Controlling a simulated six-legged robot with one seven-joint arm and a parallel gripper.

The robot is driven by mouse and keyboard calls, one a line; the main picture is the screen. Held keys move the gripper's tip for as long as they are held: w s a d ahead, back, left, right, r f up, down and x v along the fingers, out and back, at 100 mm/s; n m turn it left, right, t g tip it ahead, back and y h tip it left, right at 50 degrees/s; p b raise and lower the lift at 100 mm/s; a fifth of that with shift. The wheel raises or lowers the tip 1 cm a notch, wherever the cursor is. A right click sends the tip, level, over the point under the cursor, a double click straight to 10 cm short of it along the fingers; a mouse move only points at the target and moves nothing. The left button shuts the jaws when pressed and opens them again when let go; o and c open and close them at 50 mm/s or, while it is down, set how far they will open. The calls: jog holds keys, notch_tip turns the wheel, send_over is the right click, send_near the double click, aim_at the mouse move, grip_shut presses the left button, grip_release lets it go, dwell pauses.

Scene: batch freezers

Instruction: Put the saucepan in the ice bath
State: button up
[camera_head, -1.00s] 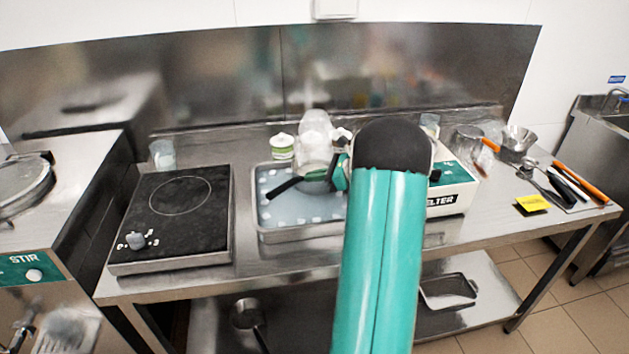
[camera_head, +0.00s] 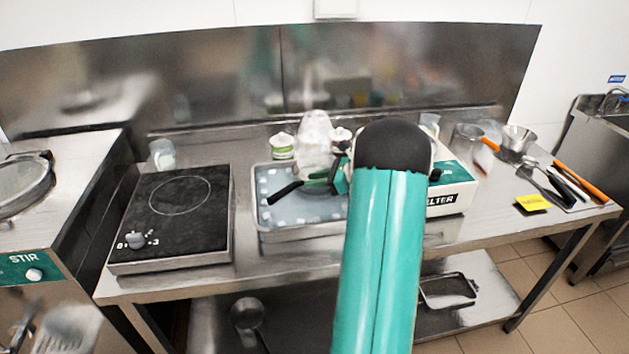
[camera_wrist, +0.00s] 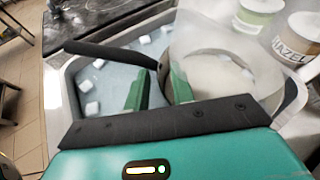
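The saucepan (camera_wrist: 223,75) has a black handle (camera_wrist: 110,53) and a pale, cream-coloured content. It sits in the ice bath, a metal tray (camera_head: 262,222) of bluish water with white ice cubes; the tray also shows in the wrist view (camera_wrist: 62,105). The handle points left in the head view (camera_head: 285,192). My gripper (camera_wrist: 157,88) is open, its two green fingers apart near where the handle meets the pan. I cannot tell whether a finger still touches it. My arm hides the tray's right end in the head view.
A black hotplate (camera_head: 180,212) stands left of the tray. White tubs (camera_head: 282,146) stand behind it, and a white box marked "ELTER" (camera_head: 452,200) is right. Utensils (camera_head: 565,185) lie at the far right. A whitish haze rises over the pan.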

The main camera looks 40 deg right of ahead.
jog(key=v, duration=1.2)
jog(key=w+a+r+n+g, duration=0.1)
jog(key=a+r+n+g, duration=0.2)
jog(key=a, duration=0.7)
jog(key=w+a+r+n+g, duration=0.1)
jog(key=a+r+n+g, duration=0.1)
jog(key=a+n, duration=0.6)
jog(key=a+r+n+g, duration=0.2)
jog(key=a+r, duration=0.1)
jog(key=a, duration=0.8)
jog(key=s+a+n+h, duration=0.6)
jog(key=s+a+n, duration=0.7)
jog(key=a+n, duration=0.3)
jog(key=shift+a+r+n+t, duration=0.2)
jog(key=shift+a+n+t, duration=0.1)
jog(key=shift+a, duration=0.2)
jog(key=shift+d, duration=0.1)
